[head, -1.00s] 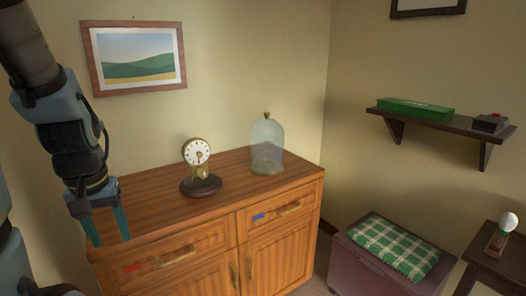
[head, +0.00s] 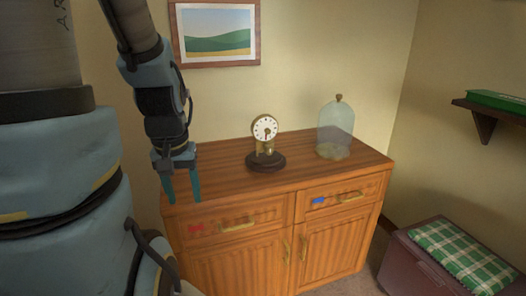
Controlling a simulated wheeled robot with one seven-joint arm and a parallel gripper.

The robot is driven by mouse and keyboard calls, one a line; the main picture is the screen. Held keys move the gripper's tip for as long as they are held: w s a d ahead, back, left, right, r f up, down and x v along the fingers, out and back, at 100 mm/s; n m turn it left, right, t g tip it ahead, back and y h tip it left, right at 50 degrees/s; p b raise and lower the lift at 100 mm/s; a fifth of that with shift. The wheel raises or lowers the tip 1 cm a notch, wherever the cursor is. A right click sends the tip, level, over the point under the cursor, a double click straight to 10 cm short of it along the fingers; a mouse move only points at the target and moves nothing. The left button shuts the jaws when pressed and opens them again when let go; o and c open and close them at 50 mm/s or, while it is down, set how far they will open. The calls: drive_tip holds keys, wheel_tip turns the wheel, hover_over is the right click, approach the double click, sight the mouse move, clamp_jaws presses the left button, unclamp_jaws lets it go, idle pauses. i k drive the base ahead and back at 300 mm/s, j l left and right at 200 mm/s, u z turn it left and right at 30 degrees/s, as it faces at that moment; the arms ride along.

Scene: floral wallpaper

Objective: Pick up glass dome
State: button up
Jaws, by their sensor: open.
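The glass dome (head: 336,124) is a clear bell shape with a small brown knob on top. It stands upright at the back right of the wooden cabinet's top (head: 225,178). Whether anything is under it is unclear; its lower part looks brownish. My gripper (head: 182,198) hangs fingers down near the cabinet's left front, well left of the dome. Its two teal fingers are apart with nothing between them.
A small clock on a dark round base (head: 265,150) stands on the cabinet between my gripper and the dome. The cabinet top's front right is clear. A chest with a green checked cushion (head: 462,252) and a wall shelf (head: 497,108) are at the right.

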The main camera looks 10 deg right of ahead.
sight(336, 119)
drive_tip(key=i+l, duration=0.1)
drive_tip(key=l, duration=0.9)
drive_tip(key=i+l, duration=0.15)
drive_tip(key=l, duration=0.35)
